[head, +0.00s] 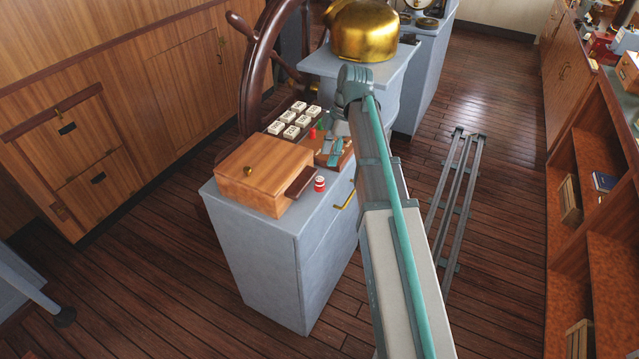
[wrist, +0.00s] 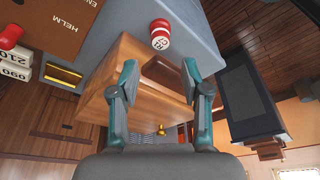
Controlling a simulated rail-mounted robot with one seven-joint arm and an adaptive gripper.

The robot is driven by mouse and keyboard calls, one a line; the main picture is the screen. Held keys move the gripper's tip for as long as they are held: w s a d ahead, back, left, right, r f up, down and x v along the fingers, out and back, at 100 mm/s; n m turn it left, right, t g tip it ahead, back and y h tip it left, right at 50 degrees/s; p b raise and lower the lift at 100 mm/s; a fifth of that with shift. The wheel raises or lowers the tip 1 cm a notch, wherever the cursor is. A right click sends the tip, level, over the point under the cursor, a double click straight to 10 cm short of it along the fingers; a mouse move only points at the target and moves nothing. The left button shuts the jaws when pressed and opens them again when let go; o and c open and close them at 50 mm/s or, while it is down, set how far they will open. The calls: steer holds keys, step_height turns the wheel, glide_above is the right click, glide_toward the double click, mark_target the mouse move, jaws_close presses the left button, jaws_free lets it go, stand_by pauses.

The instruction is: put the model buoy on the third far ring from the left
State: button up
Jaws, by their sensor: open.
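The model buoy appears to be the small red and white banded piece (head: 319,184) standing on the grey cabinet top, just right of the wooden box. In the wrist view this piece (wrist: 160,34) lies beyond and between my fingertips, apart from them. My gripper (head: 333,150) is over the cabinet's right part, behind the buoy in the head view. In the wrist view my gripper (wrist: 160,68) is open, with nothing between its teal fingers. I cannot make out any row of rings; my gripper and arm cover part of the cabinet top.
The wooden box (head: 262,172) with a brass knob fills the cabinet's (head: 265,245) front left. White numbered blocks (head: 290,117) stand behind it, with a red piece (head: 312,133) near them. A board marked HELM (wrist: 75,25) shows in the wrist view. The ship's wheel (head: 250,75) and brass dome (head: 362,32) stand behind.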

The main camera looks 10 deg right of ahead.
mark_target(320, 179)
steer(key=shift+a+p+x, duration=0.2)
steer(key=shift+p+x, duration=1.7)
steer(key=shift+x, duration=3.3)
steer(key=shift+s, duration=0.1)
steer(key=c, duration=0.7)
steer(key=shift+r+b, duration=0.2)
steer(key=shift+b, duration=0.35)
